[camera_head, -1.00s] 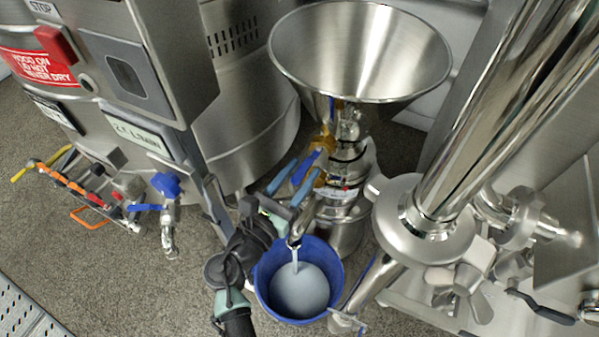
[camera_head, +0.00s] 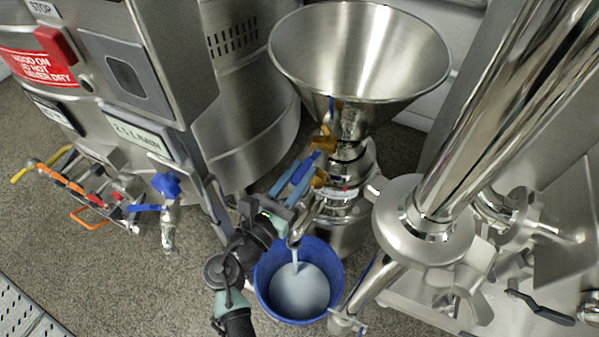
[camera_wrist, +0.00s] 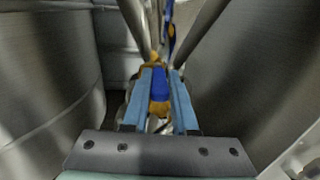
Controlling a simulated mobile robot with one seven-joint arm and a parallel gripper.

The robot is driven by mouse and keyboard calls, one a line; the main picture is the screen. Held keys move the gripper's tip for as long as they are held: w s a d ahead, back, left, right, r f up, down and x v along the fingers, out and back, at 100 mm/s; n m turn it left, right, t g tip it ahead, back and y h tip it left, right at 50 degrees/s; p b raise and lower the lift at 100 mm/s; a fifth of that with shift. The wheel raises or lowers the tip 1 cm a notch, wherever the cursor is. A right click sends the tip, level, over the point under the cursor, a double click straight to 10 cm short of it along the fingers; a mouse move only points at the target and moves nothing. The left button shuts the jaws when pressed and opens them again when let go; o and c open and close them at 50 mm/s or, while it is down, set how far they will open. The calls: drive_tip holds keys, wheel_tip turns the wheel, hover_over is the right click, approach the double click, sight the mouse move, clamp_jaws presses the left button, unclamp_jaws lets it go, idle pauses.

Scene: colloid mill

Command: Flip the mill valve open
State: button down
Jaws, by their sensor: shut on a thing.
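The mill valve has a brass body (camera_head: 326,143) below the steel funnel, with a blue handle (camera_head: 307,163). In the wrist view the blue handle (camera_wrist: 159,84) lies between the two light-blue fingers, with brass (camera_wrist: 155,59) showing beyond it. My gripper (camera_head: 298,172) comes in from the lower left and is shut on the blue handle. The wrist view also shows my gripper (camera_wrist: 160,74) with a finger along each side of the handle. The fingers hide part of the valve in the head view.
The wide funnel (camera_head: 360,50) stands above the valve. A blue bucket (camera_head: 262,285) with pale liquid sits below, under a running spout (camera_head: 296,238). A steel tank cabinet (camera_head: 150,60) stands left, and thick steel pipes (camera_head: 490,130) rise right. Grey floor is open at lower left.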

idle(0.6)
drive_tip(key=shift+s+d+n+t+y+p, duration=0.3)
drive_tip(key=shift+d+n+t+y+p, duration=0.35)
drive_tip(key=shift+y, duration=0.4)
drive_tip(key=shift+s+d+n+t+y+p, duration=0.3)
drive_tip(key=shift+d+n+t+y, duration=0.2)
drive_tip(key=shift+n+y, duration=0.45)
drive_tip(key=c, duration=0.7)
unclamp_jaws()
drive_tip(key=shift+y, duration=0.3)
drive_tip(key=p+v, duration=0.2)
drive_tip(key=v, duration=1.1)
drive_tip(key=shift+p, duration=0.35)
drive_tip(key=shift+w+a, duration=0.1)
